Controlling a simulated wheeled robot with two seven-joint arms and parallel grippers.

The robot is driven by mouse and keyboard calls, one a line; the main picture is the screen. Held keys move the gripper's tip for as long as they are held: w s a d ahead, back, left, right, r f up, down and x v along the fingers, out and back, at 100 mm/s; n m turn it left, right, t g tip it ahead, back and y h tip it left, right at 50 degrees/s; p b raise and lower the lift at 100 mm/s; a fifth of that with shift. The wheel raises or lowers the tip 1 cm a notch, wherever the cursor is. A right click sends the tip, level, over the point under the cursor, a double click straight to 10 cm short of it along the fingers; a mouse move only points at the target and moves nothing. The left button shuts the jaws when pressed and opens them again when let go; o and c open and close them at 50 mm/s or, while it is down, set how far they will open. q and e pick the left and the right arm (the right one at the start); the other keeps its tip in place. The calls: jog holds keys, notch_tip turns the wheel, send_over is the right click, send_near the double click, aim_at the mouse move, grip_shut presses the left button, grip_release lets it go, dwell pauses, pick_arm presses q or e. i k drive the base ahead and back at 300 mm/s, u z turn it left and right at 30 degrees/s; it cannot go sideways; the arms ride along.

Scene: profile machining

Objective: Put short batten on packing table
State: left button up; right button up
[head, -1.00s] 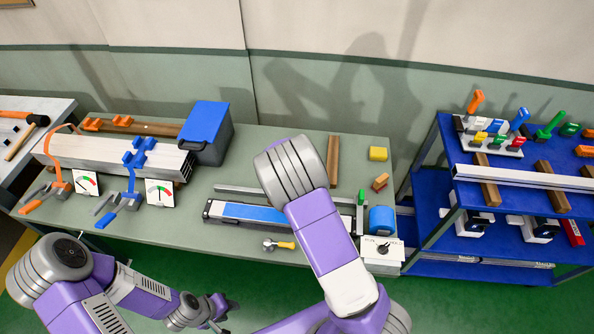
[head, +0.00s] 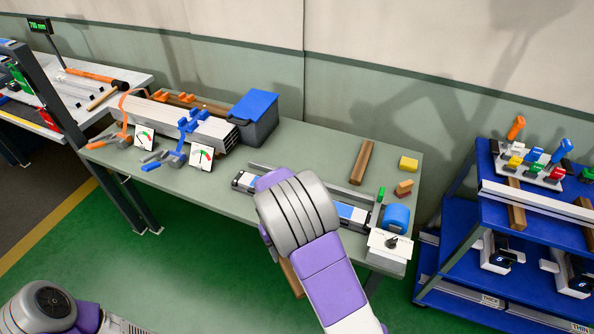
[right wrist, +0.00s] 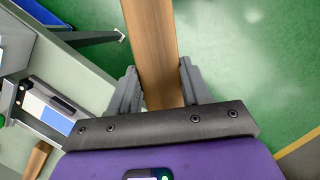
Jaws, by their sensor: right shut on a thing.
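A wooden batten (right wrist: 152,40) is between the two grey fingers of my right gripper (right wrist: 160,84), which is shut on it. Below the batten is green floor. In the head view, only a piece of the batten (head: 291,278) shows below my right forearm, which hides the gripper, in front of the workbench's near edge. My left gripper is outside the head view; only part of that arm shows at the bottom left. I cannot tell for certain which table is the packing table.
The green workbench (head: 318,150) carries profiles, clamps, a blue-lidded box (head: 252,117) and another wooden piece (head: 361,163). A table (head: 133,78) with a mallet and dark posts stands at left. A blue trolley (head: 480,215) stands at right. Green floor is open in front.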

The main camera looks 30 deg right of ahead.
aim_at(291, 144)
jog(key=u, duration=0.25)
jog(key=k, duration=0.45)
jog(key=z, duration=0.85)
jog(key=i, duration=1.5)
jog(key=u, duration=0.6)
